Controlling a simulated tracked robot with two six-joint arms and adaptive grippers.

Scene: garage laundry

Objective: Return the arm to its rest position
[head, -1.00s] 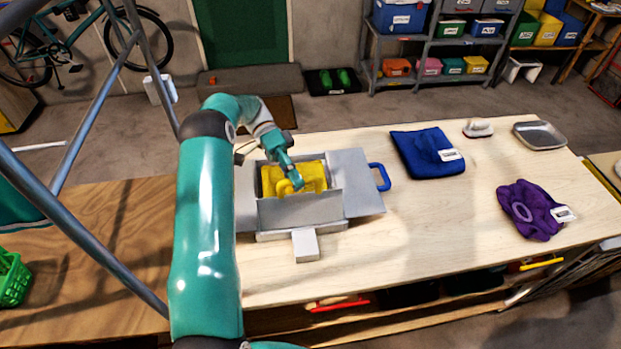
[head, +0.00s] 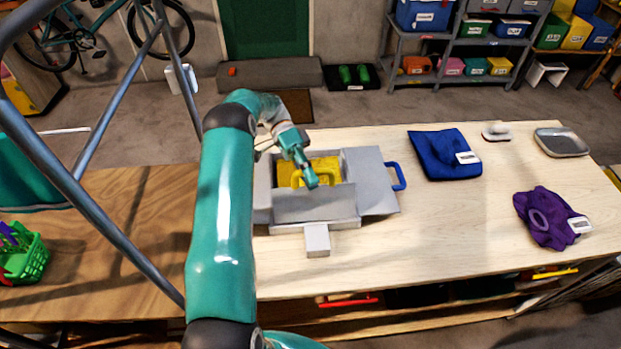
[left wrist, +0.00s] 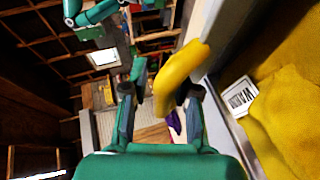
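My left gripper (head: 309,179) hangs over the grey folding board (head: 316,205) on the bench. In the left wrist view its fingers (left wrist: 160,100) stand apart, open. A yellow cloth (head: 325,166) lies in the board's middle; in the left wrist view the cloth (left wrist: 290,95) carries a white label. My right gripper is not in view.
On the bench to the right are a blue cloth (head: 440,158), a purple cloth (head: 546,217), a brush (head: 496,134) and a metal tray (head: 563,143). The board's blue handle (head: 398,176) sticks out right. A green basket (head: 30,262) stands left. Bare bench lies between board and purple cloth.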

